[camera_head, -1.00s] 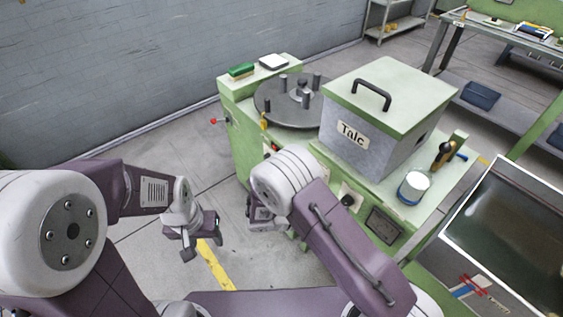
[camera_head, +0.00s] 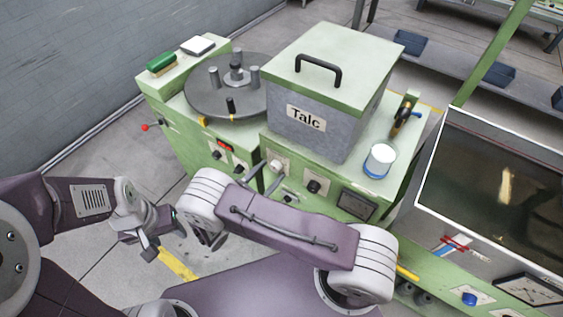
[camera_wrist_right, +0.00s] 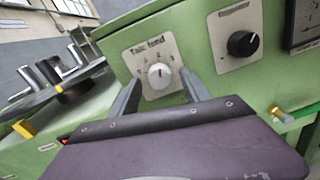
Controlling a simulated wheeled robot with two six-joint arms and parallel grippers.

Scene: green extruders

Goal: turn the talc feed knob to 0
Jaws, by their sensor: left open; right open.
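The white talc feed knob (camera_wrist_right: 160,75) sits on a cream plate lettered "Talc feed" on the green machine's front panel. A red mark on the knob points roughly up; the scale figures are too small to read surely. My right gripper (camera_wrist_right: 160,95) is open, with one finger on each side of the knob and a visible gap to it; whether the tips reach past its face I cannot tell. In the head view the knob (camera_head: 276,166) shows just beside the right gripper's fingers (camera_head: 266,179). My left gripper (camera_head: 152,243) is open and empty at the lower left, away from the machine.
A black knob (camera_wrist_right: 242,43) on its own plate is right of the talc knob. A grey Talc hopper (camera_head: 318,120) stands on the machine, with a round dark turntable (camera_head: 215,100) left of it. A white-and-blue tin (camera_head: 379,161) is at right. Floor lies open at left.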

